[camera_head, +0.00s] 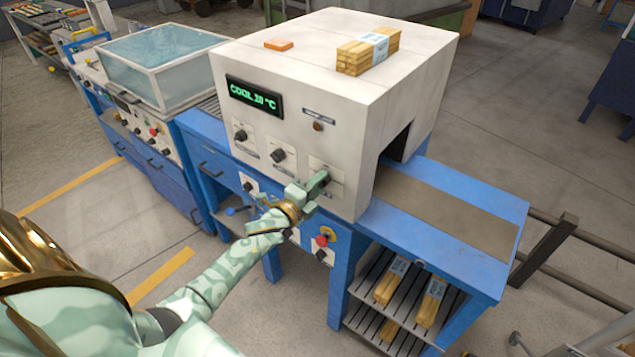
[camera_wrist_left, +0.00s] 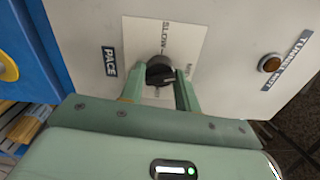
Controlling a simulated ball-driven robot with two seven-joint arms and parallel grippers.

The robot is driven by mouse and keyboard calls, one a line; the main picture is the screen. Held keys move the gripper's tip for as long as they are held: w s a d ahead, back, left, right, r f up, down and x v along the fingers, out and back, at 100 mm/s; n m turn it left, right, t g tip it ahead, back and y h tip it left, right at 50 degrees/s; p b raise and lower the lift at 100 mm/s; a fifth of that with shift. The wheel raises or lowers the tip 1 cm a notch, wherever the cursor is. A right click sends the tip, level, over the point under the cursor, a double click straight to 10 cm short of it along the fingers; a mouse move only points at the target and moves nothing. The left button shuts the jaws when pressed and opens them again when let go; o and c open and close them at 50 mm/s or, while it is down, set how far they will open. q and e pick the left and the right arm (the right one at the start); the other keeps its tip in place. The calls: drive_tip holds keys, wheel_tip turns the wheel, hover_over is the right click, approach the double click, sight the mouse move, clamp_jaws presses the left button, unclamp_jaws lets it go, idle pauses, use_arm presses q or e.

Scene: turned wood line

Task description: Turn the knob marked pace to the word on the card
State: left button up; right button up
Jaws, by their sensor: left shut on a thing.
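The dark round pace knob (camera_wrist_left: 160,72) sits on a pale dial plate on the white machine's front (camera_head: 290,105). A dark label reading PACE (camera_wrist_left: 109,61) is beside the plate in the left wrist view. The word SLOW (camera_wrist_left: 167,38) is printed on the plate; another word to the right is cut short by a finger. My left gripper (camera_head: 321,181) is shut on the knob, with a finger on each side of it (camera_wrist_left: 160,84). I cannot tell which word the knob points to. I see no readable card. My right gripper is not in view.
Two other knobs (camera_head: 278,154) (camera_head: 241,135) are to the left, under a green display (camera_head: 253,97) reading COOL. An amber lamp (camera_wrist_left: 271,63) is beside a TUNNEL HOT label. Red and black controls (camera_head: 321,241) are below my gripper. Wood bundles (camera_head: 369,50) lie on top.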

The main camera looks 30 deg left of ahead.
use_arm(q)
drive_tip(key=shift+n+p, duration=2.3)
drive_tip(key=shift+n, duration=4.7)
drive_tip(key=shift+f, duration=0.1)
drive_tip(key=o, duration=1)
drive_tip(key=shift+s, duration=0.15)
drive_tip(key=s, duration=0.5)
drive_tip(key=s+a+p, duration=0.1)
drive_tip(key=s, duration=1)
drive_tip(key=shift+a, duration=0.15)
